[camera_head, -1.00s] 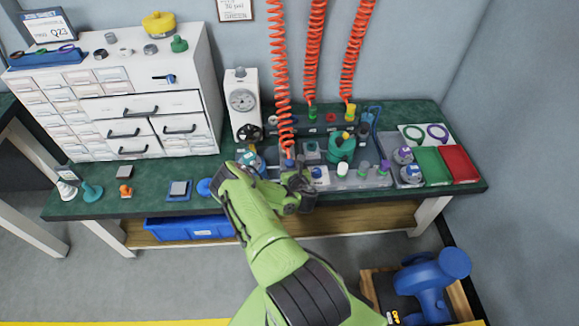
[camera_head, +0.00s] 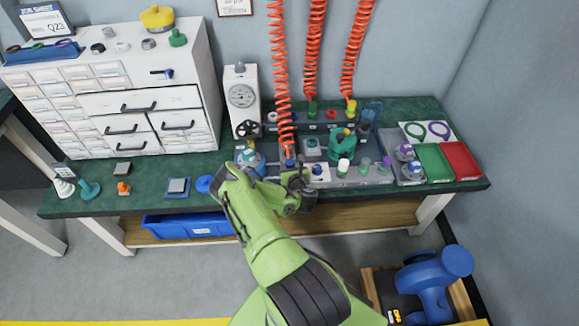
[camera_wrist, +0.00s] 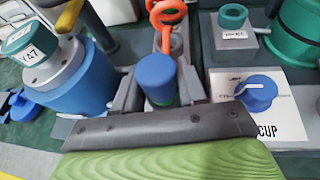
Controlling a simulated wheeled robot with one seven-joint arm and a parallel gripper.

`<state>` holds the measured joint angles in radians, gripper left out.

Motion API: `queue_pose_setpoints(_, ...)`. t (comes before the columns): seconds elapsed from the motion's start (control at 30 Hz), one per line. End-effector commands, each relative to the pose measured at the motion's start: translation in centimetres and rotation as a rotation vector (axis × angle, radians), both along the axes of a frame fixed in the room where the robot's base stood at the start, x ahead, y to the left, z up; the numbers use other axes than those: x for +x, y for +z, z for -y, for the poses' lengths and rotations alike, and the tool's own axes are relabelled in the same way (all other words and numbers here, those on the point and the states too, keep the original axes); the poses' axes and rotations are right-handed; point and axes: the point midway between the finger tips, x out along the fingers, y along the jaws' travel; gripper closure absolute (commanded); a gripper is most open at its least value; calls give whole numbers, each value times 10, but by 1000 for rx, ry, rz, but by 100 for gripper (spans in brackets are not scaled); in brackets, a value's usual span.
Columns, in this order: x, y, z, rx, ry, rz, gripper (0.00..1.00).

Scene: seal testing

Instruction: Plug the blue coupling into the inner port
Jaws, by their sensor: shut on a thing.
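The blue coupling (camera_head: 290,163) hangs at the lower end of the left orange coiled hose. My gripper (camera_head: 282,174) is shut on it at the front of the bench fixture. In the wrist view the coupling (camera_wrist: 156,76) stands between the two grey fingers of my gripper (camera_wrist: 158,92), its blue top facing the camera. A little green shows at its lower edge. The orange hose (camera_wrist: 167,22) is just behind it. The inner port cannot be picked out, and what lies under the coupling is hidden by my gripper.
A blue selector knob (camera_wrist: 256,92) on a white plate is close to the right. A blue cylinder with a teal-topped cap (camera_wrist: 70,78) is close to the left. A teal vessel (camera_head: 342,147) stands farther right. Green (camera_head: 432,164) and red (camera_head: 462,161) trays lie at the right end.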

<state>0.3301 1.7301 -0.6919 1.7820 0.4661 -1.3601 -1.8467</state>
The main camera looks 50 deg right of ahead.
Motion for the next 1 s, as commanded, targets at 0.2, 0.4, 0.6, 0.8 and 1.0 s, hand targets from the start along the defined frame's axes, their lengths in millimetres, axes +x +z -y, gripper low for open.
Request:
queue_pose_setpoints(0.2, 0, 0, 0, 0, 0, 0, 29)
queue_pose_setpoints(0.4, 0, 0, 0, 0, 0, 0, 29)
queue_pose_setpoints(0.6, -13, 6, -6, -1, -10, 2, 29)
queue_pose_setpoints(0.8, -46, 23, -33, 6, -13, 3, 29)
queue_pose_setpoints(1.0, -84, 44, -67, 6, -5, 1, 29)
